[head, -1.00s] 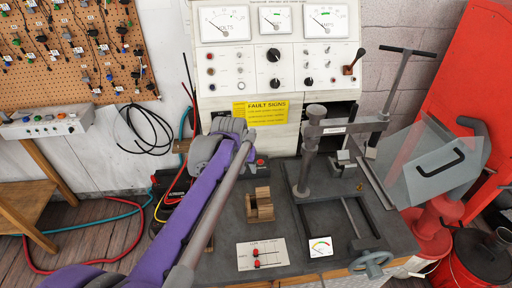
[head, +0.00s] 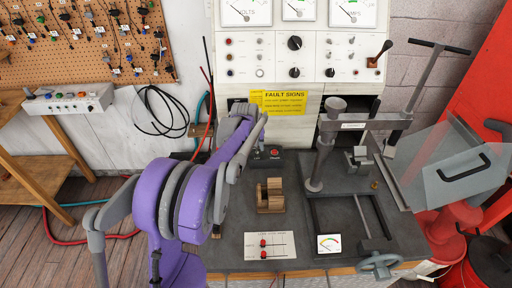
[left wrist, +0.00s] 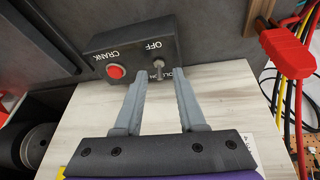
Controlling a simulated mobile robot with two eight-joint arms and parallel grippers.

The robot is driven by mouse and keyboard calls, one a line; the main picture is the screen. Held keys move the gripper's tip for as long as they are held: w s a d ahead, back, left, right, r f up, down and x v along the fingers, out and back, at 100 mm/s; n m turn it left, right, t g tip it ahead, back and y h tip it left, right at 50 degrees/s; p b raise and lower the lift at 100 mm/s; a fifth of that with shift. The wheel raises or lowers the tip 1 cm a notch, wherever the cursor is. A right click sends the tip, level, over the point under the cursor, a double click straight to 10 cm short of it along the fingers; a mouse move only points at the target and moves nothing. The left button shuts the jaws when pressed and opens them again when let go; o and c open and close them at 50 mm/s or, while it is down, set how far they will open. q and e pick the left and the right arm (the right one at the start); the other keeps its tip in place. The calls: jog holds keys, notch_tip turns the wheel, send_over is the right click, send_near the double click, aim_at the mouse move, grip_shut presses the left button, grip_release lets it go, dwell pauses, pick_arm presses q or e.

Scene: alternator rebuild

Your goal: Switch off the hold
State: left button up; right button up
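A small dark switch box (left wrist: 133,47) shows in the left wrist view, its lettering upside down. It carries a red button (left wrist: 116,72) marked CRANK and a small metal toggle (left wrist: 158,64) by the word OFF. In the head view the box (head: 262,160) sits on the bench, partly hidden by my left arm. My left gripper (left wrist: 163,77) is open, its fingertips close to the toggle. I cannot tell whether they touch it or which way the toggle is set. The label beside the toggle is partly covered by the fingers. My right gripper is not in view.
A wooden block (head: 270,196) and a load panel with red sliders (head: 265,244) are in front of the box. A press (head: 322,150) stands to the right.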

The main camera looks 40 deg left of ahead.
pick_arm(q)
jog(key=shift+w+f, duration=0.1)
jog(key=shift+f, duration=0.2)
grip_shut()
